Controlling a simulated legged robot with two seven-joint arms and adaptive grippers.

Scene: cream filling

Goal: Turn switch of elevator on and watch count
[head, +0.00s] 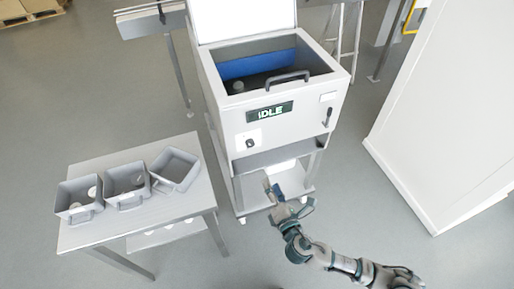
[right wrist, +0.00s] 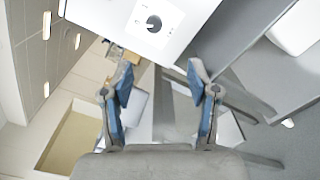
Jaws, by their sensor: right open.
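The elevator machine (head: 285,118) stands at the centre of the head view, a grey box with an open lid and a dark display (head: 270,112) that reads "IDLE". Its switch (head: 250,142), a dark knob on a white plate, is on the front panel at lower left. The switch also shows at the top of the right wrist view (right wrist: 153,23), beyond the fingertips. My right gripper (head: 276,192) is open and empty, in front of the machine and below the switch. Its two blue-padded fingers (right wrist: 160,85) are apart in the right wrist view. My left gripper is not in view.
A grey table (head: 190,205) at left holds three grey bins (head: 126,180) with pale round items in some. A white wall panel (head: 450,120) stands at right. A handle (head: 288,77) and a lever (head: 328,117) are on the machine. Floor between is clear.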

